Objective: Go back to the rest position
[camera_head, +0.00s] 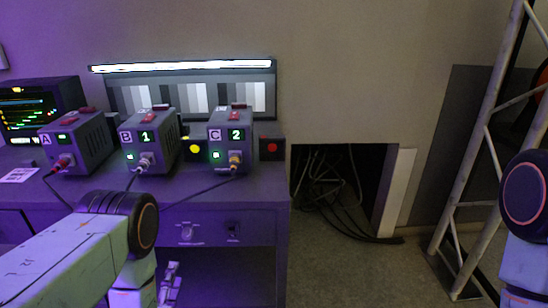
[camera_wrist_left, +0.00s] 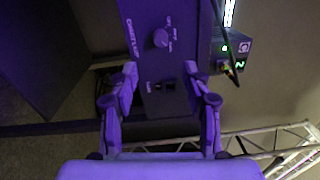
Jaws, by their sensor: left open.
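My left gripper shows in the wrist view (camera_wrist_left: 163,78), with its two fingers spread apart and nothing held between them. Behind the fingers is a dark desk-front panel with a round knob (camera_wrist_left: 160,38) and a small switch. In the head view my left arm comes in from the lower left, in front of the desk (camera_head: 265,192), and only part of the gripper (camera_head: 170,284) shows low beside the desk front, below the knob (camera_head: 187,233). My right arm shows at the right edge; its gripper is out of frame.
Boxes A (camera_head: 82,140), B (camera_head: 150,142) and C (camera_head: 231,142) stand on the desk, each with a cable at its front. A yellow-button box (camera_head: 194,149) and a red-button box (camera_head: 272,148) sit beside C. Cables lie in a wall opening (camera_head: 335,180). A truss (camera_head: 487,130) stands right.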

